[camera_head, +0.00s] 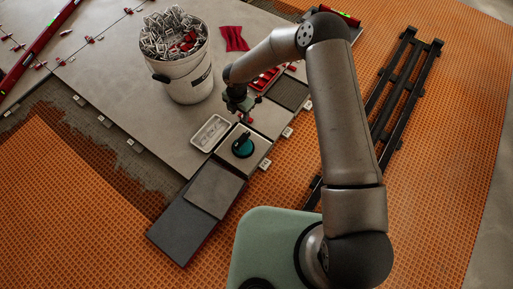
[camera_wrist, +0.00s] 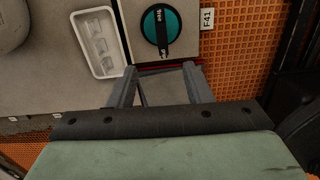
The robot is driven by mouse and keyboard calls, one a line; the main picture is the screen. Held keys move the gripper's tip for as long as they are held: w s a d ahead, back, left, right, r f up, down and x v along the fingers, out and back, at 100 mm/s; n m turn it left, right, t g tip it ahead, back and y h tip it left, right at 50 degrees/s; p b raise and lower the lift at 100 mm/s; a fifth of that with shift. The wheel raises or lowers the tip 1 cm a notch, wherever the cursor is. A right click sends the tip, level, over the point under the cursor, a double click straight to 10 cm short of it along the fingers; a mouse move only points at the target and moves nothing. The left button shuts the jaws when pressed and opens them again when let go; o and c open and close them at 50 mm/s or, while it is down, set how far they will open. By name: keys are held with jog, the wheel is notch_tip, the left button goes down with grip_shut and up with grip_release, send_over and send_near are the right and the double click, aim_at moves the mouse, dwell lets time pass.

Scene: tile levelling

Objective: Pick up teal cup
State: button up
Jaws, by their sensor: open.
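The teal cup (camera_head: 243,147) is a round teal disc with a black bar handle across its top. It rests on a light tile, below my gripper in the head view. In the wrist view the teal cup (camera_wrist: 174,26) lies near the top centre, with pale lettering on its black bar. My gripper (camera_head: 242,112) hangs over the tiles, a little behind the cup. In the wrist view my gripper (camera_wrist: 159,68) shows two grey fingers spread apart with nothing between them. The cup is apart from the fingertips.
A white tray (camera_head: 210,133) sits left of the cup; it also shows in the wrist view (camera_wrist: 97,43). A white bucket (camera_head: 187,77) full of clips stands behind. Dark tiles (camera_head: 184,231) lie in front. A black rail frame (camera_head: 403,85) lies at right on orange matting (camera_head: 440,190).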

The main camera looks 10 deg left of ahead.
jog(key=b, duration=0.5)
send_near(242, 137)
jog(key=f, duration=0.5)
jog(key=shift+w+f, duration=0.25)
jog(key=f, duration=0.1)
jog(key=f+b, duration=0.1)
jog(key=f, duration=0.1)
jog(key=f+b, duration=0.1)
jog(key=f, duration=0.1)
jog(key=shift+s+d+f, duration=0.15)
jog(key=shift+s, duration=0.2)
grip_shut()
